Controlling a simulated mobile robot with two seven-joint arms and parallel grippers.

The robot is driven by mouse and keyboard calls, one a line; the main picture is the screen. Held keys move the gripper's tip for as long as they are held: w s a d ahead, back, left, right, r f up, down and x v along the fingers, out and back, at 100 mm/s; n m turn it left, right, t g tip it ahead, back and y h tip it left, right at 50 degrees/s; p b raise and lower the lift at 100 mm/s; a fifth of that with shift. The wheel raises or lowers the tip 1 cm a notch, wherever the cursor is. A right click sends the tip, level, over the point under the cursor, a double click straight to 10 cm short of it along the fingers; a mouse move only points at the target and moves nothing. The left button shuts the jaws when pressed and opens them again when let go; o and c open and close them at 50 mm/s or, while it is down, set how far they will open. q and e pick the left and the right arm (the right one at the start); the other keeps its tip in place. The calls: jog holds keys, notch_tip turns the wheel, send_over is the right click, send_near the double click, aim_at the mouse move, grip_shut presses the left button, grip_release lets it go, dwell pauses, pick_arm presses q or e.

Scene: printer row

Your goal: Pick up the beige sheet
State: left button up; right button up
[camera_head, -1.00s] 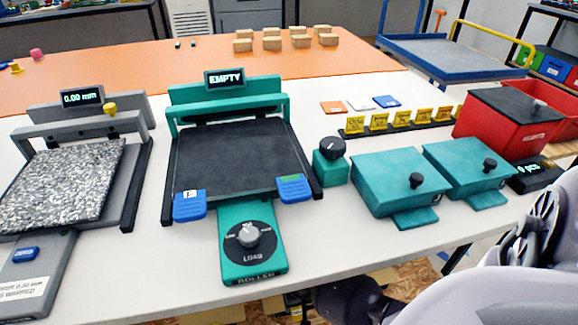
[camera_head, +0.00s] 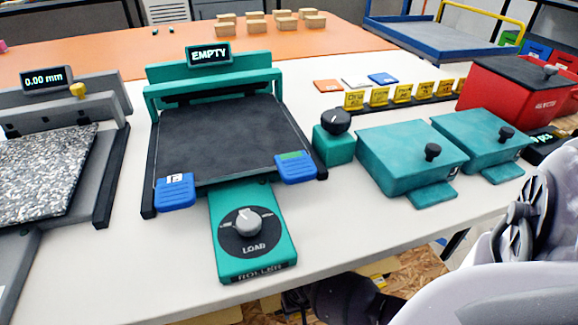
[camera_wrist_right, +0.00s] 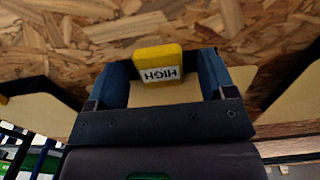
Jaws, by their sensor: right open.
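A flat beige surface (camera_wrist_right: 166,97), which looks like the beige sheet, shows between the fingers of my right gripper (camera_wrist_right: 160,64) in the right wrist view. The fingers are apart, with a yellow tag (camera_wrist_right: 158,66) marked HIGH, upside down, in the gap. I cannot tell whether the fingers touch the sheet or tag. The gripper body hides the near part of the sheet. In the head view my right arm reaches down past the table's front edge, and its fingers are not clearly visible. My left gripper is not in view.
Other beige surfaces (camera_wrist_right: 293,98) lie to either side over chipboard (camera_wrist_right: 270,22). The white table (camera_head: 345,225) carries a teal roller device (camera_head: 230,140) reading EMPTY, two teal lidded boxes and a red bin (camera_head: 505,98). Small orange (camera_head: 328,86), white and blue (camera_head: 383,78) pieces lie behind.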

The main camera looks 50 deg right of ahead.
jog(key=shift+r, duration=0.1)
jog(key=c, duration=1.4)
jog(key=shift+r, duration=0.1)
